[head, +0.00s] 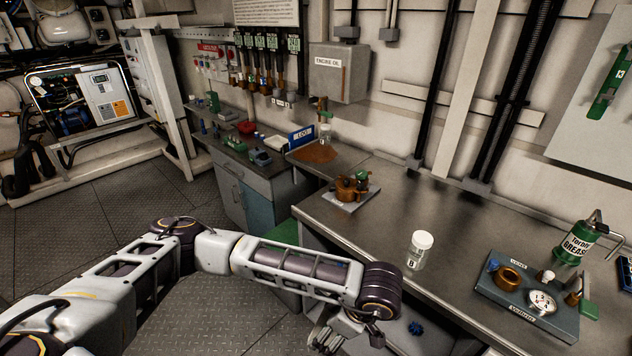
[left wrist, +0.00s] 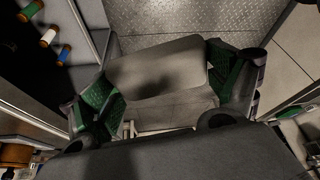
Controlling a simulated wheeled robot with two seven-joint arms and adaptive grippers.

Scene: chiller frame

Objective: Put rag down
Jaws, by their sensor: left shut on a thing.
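My left gripper (head: 335,338) hangs low at the front edge of the workbench, near the bottom of the head view. Its fingers are partly hidden there. In the left wrist view its two green-padded fingers stand apart on either side of a grey, flat, soft-cornered piece (left wrist: 160,72), which looks like the rag. The gripper is shut on it, and the metal floor shows beyond. I cannot make out the rag in the head view. My right gripper is not in view.
The workbench (head: 385,215) carries a white-capped bottle (head: 420,250), a brown fitting on a plate (head: 352,188), a grey parts tray (head: 520,318) and a grease can (head: 577,240). A small blue object (head: 415,328) lies below the bench top. The bench between bottle and fitting is clear.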

